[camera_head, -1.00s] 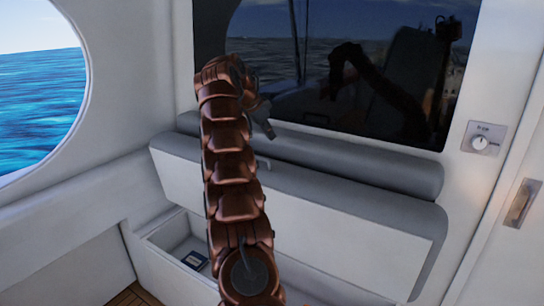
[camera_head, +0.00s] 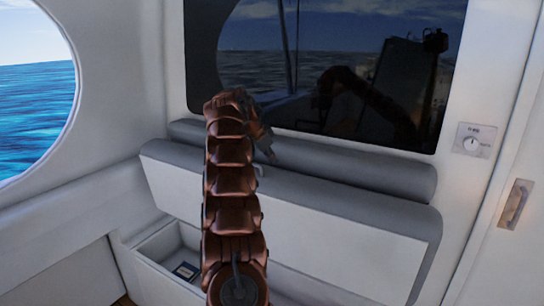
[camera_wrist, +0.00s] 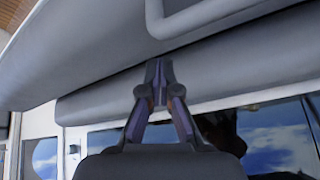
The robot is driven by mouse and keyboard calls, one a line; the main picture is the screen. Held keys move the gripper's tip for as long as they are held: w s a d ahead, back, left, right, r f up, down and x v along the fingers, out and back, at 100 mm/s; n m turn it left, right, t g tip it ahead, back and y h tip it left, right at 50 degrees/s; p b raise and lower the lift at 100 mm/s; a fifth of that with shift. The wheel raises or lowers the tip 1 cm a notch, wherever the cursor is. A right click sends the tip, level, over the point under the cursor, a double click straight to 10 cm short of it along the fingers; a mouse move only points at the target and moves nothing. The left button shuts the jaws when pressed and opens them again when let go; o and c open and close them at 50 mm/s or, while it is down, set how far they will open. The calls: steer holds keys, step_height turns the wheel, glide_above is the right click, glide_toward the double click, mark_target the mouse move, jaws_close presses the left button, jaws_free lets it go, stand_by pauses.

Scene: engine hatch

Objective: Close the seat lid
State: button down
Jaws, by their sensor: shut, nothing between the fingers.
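The seat lid (camera_head: 330,240) stands raised, its pale underside toward me and its grey padded side toward the backrest. A small handle (camera_head: 259,170) shows at its upper edge, and as a pale bar in the wrist view (camera_wrist: 195,22). Below the lid is the open seat box (camera_head: 150,245). My gripper (camera_head: 270,152) is at the lid's upper edge, close to the handle and in front of the backrest, partly hidden by my arm. In the wrist view my gripper (camera_wrist: 158,68) has its fingertips together and empty, near the gap between lid and backrest. Contact with the lid cannot be told.
The grey backrest (camera_head: 370,172) runs behind the lid under a dark window (camera_head: 320,60). A small dark item (camera_head: 186,271) lies in the seat box. My arm hides the lid's middle-left.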

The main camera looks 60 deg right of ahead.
steer(key=shift+w+a+f, duration=0.15)
steer(key=shift+w+a, duration=0.15)
steer(key=shift+a, duration=0.4)
steer(key=shift+w+a+f, duration=0.15)
steer(key=shift+w+a, duration=0.15)
steer(key=shift+a, duration=0.4)
steer(key=shift+f, duration=0.1)
